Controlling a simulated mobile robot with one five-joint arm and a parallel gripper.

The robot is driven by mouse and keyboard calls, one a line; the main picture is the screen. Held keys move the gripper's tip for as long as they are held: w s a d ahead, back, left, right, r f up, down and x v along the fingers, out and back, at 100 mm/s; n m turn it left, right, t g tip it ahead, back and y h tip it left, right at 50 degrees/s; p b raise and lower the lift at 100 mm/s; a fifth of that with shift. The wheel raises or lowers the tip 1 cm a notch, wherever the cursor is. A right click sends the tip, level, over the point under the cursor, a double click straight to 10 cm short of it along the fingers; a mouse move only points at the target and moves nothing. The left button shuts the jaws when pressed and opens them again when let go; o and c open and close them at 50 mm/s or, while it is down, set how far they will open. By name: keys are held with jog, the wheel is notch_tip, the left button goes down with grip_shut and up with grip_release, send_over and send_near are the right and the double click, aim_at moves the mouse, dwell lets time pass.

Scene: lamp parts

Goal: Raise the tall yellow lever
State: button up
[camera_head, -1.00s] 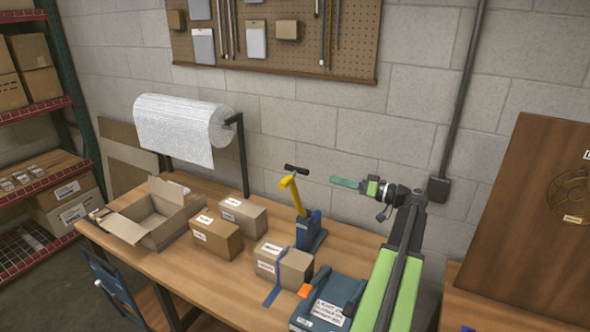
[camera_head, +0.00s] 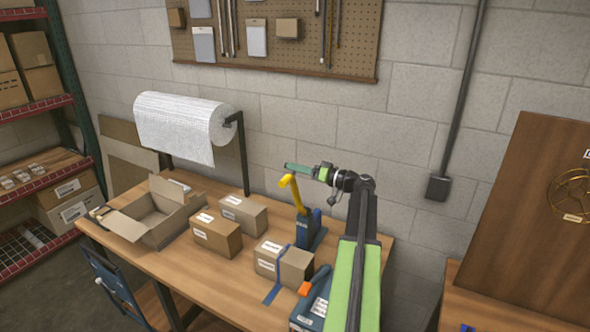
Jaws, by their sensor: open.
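The tall yellow lever (camera_head: 295,194) stands on a blue tool base (camera_head: 307,231) on the workbench, leaning slightly left, with a bent top. Its black cross handle is hidden by my gripper. My gripper (camera_head: 291,167) has green fingers, points left and overlaps the lever's top in the picture. It is open. I cannot tell whether the handle is between the fingers or behind them.
A taped carton (camera_head: 284,265) stands in front of the lever, and two more cartons (camera_head: 217,236) (camera_head: 243,214) stand to its left. An open box (camera_head: 155,217) is further left. A blue device (camera_head: 311,303) is partly hidden by my arm. The wall rises behind.

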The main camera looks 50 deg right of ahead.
jog(key=shift+w+a, duration=0.15)
jog(key=shift+w, duration=0.25)
grip_shut()
jog(key=shift+s, duration=0.1)
dwell(1.1)
